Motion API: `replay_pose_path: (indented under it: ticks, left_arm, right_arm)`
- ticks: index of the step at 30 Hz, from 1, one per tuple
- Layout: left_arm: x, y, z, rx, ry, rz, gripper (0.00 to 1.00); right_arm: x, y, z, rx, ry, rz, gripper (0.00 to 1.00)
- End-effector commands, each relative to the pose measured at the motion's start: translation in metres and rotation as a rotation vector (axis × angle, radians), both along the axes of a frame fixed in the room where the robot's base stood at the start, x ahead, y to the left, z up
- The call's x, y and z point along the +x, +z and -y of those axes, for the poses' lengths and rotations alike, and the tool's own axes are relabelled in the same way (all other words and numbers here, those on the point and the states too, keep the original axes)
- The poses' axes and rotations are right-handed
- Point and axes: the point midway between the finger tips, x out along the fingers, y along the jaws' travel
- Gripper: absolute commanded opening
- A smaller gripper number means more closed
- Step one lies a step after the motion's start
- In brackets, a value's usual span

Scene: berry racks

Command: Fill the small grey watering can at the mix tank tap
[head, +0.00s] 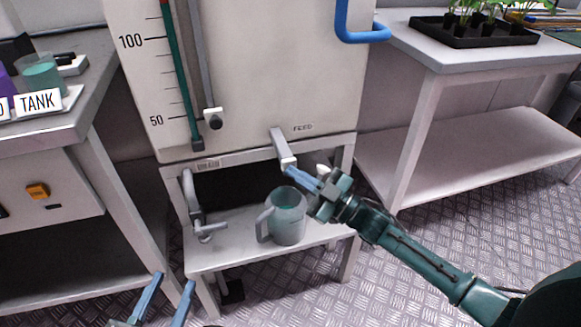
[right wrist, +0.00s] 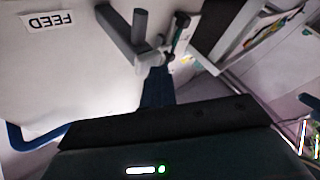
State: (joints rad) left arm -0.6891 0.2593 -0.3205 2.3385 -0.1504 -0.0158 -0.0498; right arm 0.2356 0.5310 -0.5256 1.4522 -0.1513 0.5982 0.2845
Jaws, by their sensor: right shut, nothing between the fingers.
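The small grey watering can (head: 290,222) stands upright on the low stand under the mix tank (head: 255,65). Its handle is toward the left and its top is open; I cannot tell how much liquid is inside. The tap marked FEED (head: 281,146) sticks out from the tank above the can. My right gripper (head: 288,172) is shut and empty, its blue fingertips at the tap's outlet end. In the right wrist view the grey tap (right wrist: 128,35) is just beyond the fingers (right wrist: 157,85); contact is unclear. My left gripper (head: 168,288) is open and empty at the bottom edge.
A second tap (head: 192,200) hangs at the left of the stand (head: 225,258). A left bench (head: 60,125) holds a TANK label and a beaker. A right bench (head: 450,52) holds a black seedling tray (head: 475,38). The floor in front is clear.

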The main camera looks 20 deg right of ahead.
Motion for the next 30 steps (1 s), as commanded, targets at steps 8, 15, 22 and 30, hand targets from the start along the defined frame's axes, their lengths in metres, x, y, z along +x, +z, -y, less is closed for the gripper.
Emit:
replay_pose_path:
  ticks: [8,15,22,30]
  left_arm:
    - [0.000,0.000,0.000,0.000,0.000,0.000,0.36]
    - [0.000,0.000,0.000,0.000,0.000,0.000,0.36]
    - [0.000,0.002,0.000,0.000,0.000,-0.001,0.36]
    - [0.000,0.013,0.000,0.000,0.000,-0.001,0.36]
  right_arm:
    - [0.000,0.000,0.000,0.000,-0.001,-0.001,0.00]
    - [0.000,0.000,0.000,0.000,-0.001,-0.001,0.00]
    - [-0.002,0.001,0.000,0.000,-0.001,-0.001,0.00]
    - [-0.017,0.002,0.001,0.001,-0.001,-0.001,0.00]
